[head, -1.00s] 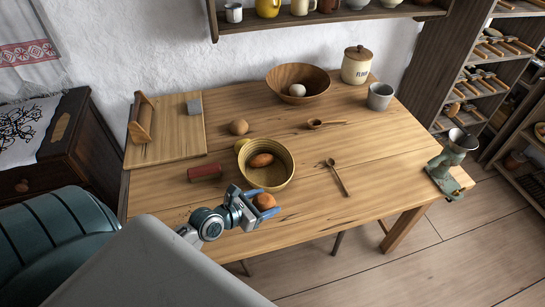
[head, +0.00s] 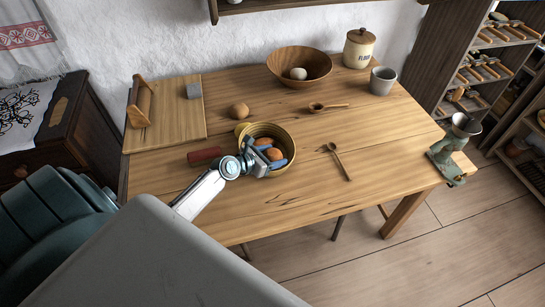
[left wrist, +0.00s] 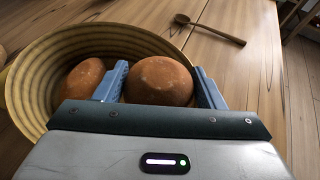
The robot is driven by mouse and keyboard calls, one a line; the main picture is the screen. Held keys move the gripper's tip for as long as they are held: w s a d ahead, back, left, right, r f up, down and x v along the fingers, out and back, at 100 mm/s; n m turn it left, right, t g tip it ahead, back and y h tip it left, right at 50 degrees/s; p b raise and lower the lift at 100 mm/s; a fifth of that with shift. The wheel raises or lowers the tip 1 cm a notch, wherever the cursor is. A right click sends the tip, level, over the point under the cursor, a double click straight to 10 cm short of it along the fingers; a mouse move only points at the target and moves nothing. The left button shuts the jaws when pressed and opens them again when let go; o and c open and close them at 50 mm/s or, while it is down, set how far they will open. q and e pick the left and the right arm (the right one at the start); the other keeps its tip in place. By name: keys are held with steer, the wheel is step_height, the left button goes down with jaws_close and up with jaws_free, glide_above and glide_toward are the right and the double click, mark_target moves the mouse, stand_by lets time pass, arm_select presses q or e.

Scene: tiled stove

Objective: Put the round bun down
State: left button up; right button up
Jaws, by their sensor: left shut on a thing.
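My left gripper (head: 271,156) is shut on a round brown bun (head: 275,154) and holds it over the yellow ribbed basket (head: 288,137). In the left wrist view the round bun (left wrist: 160,81) sits between the two blue fingers, in front of the basket wall (left wrist: 100,38). A second, longer bun (left wrist: 82,80) lies inside the basket, left of the left finger. In the head view that bun (head: 262,141) shows partly behind the gripper. I cannot tell whether the held bun touches the basket floor. My right gripper is not in view.
Another bun (head: 240,110) lies on the table behind the basket. A dark red block (head: 204,156) is close at its left. A wooden spoon (head: 339,160) lies to the right, with bare table around it. A wooden bowl (head: 318,68) stands at the back.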

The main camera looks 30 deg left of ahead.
arm_select(q)
steer(key=shift+f, duration=0.2)
steer(key=shift+s+f+b, duration=0.25)
steer(key=shift+f+b, duration=0.05)
steer(key=shift+f, duration=0.25)
steer(key=o, duration=1)
steer(key=shift+f, duration=0.15)
steer(key=shift+r+p, duration=0.3)
steer(key=shift+r, duration=0.15)
steer(key=v, duration=1.2)
steer(key=shift+w+r+p, duration=0.15)
steer(key=shift+r+p, duration=0.15)
steer(key=shift+p, duration=0.05)
